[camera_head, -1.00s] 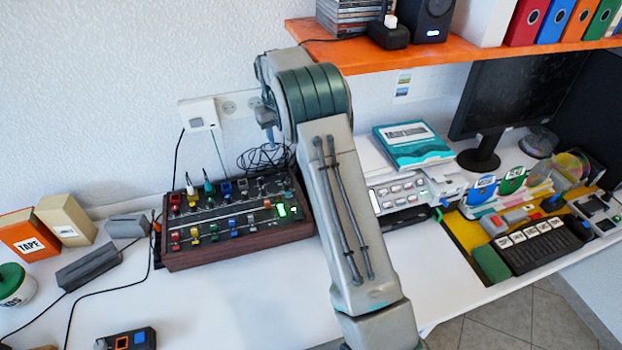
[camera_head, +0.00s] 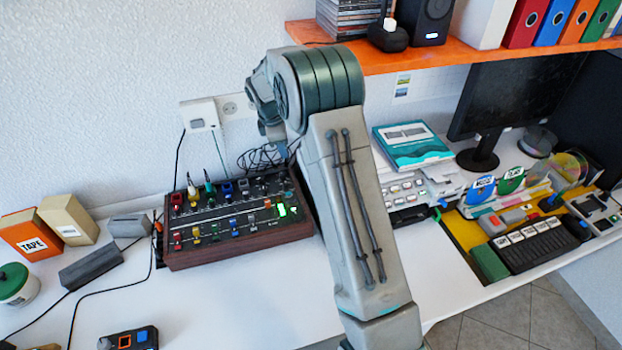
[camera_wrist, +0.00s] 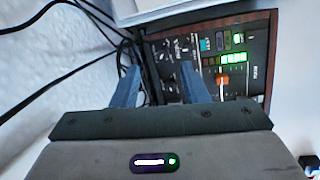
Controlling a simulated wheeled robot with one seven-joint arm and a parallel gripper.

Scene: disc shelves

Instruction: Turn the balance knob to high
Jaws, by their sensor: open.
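The mixer console (camera_head: 238,252) has a dark panel and a reddish wooden frame, and sits on the white desk against the wall. Rows of coloured knobs and faders and a lit green display (camera_head: 289,211) show on it. In the wrist view the console (camera_wrist: 268,60) lies sideways beyond my gripper (camera_wrist: 155,75), with the green display (camera_wrist: 233,57) and an orange fader (camera_wrist: 222,81). I cannot tell which knob is balance; labels are too small.
An orange shelf (camera_head: 440,57) with a speaker (camera_head: 425,20) overhangs the desk. Black cables (camera_head: 262,157) lie behind the console.

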